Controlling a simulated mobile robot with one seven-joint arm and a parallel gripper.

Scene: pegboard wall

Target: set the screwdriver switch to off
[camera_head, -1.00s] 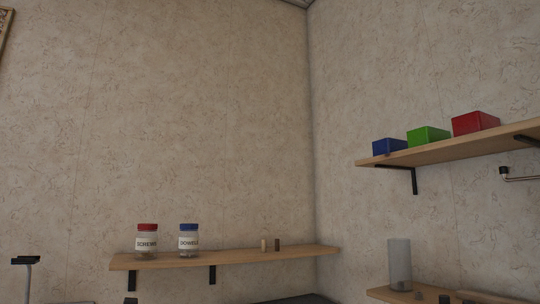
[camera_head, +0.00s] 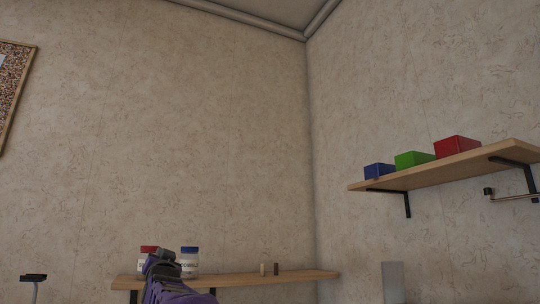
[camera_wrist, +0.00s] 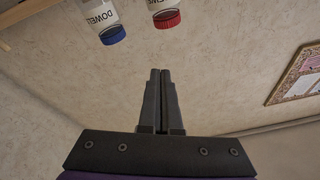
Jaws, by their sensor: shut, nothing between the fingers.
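No screwdriver or switch that I can make out shows in either view. My gripper (camera_head: 160,256) is at the lower left of the head view, in front of the jar with the red lid, and partly hides it. In the wrist view its two fingers (camera_wrist: 160,74) lie side by side, shut and empty. They point toward the jars and do not appear to touch anything.
At right, a higher shelf (camera_head: 450,169) holds blue, green and red boxes. A grey upright block (camera_head: 392,282) stands below.

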